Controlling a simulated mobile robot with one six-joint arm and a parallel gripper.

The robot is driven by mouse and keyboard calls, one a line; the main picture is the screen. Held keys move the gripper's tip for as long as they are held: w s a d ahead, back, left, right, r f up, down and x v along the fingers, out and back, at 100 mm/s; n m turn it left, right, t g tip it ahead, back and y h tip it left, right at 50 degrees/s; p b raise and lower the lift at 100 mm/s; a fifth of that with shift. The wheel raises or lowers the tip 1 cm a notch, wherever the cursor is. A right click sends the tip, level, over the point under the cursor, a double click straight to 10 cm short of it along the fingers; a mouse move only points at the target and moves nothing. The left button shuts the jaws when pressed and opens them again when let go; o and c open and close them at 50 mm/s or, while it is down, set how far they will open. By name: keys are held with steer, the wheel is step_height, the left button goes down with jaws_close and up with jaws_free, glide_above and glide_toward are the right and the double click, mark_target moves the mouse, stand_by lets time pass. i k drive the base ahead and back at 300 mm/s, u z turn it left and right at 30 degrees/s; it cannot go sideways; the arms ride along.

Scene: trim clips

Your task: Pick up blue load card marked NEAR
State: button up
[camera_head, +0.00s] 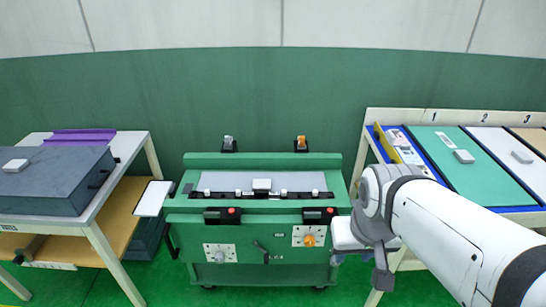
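No card with a readable NEAR mark shows. On the right-hand table, a blue-edged panel (380,143) lies at the left end, partly hidden behind my arm; I cannot tell whether it is the load card. My gripper (383,278) hangs at the end of my white arm, left of the right-hand table's front and beside the right side of the green machine. Its fingers are small and turned away, so I cannot tell whether they are open or shut. It appears apart from the panels on the table.
The green machine (252,255) stands in the middle, with a grey bed and red-button boxes. The right-hand table carries a green panel (450,175), a white panel (500,140) and numbers behind. The left table (125,150) holds a dark grey box (50,185) and a purple channel (80,138).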

mark_target(408, 155)
steer(key=k, duration=1.3)
steer(key=z, duration=0.5)
steer(key=i, duration=1.2)
steer(key=z, duration=0.4)
steer(key=i, duration=1.4)
steer(key=u, duration=0.4)
steer(key=k, duration=0.55)
steer(key=u, duration=0.45)
